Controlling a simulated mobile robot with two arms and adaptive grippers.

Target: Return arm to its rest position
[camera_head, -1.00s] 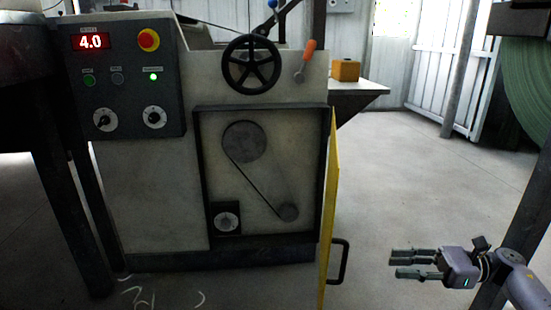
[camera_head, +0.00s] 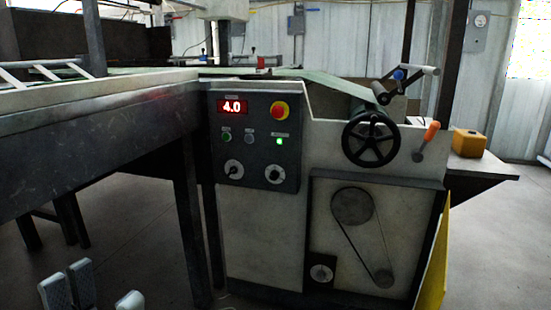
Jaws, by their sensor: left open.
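My left gripper (camera_head: 91,288) shows at the bottom left edge of the head view. Only its grey, pale-padded fingertips are in the picture, pointing up and spread apart with nothing between them. Its palm and arm are below the frame. It is in front of the machine's dark side table (camera_head: 100,150), apart from it in the picture. My right gripper is out of view.
The machine has a control panel (camera_head: 254,140) reading 4.0, a black handwheel (camera_head: 371,162) and an orange-handled lever (camera_head: 426,140). Its yellow door (camera_head: 433,265) stands open at the right. A yellow box (camera_head: 469,142) sits on a shelf. Floor is clear at the right.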

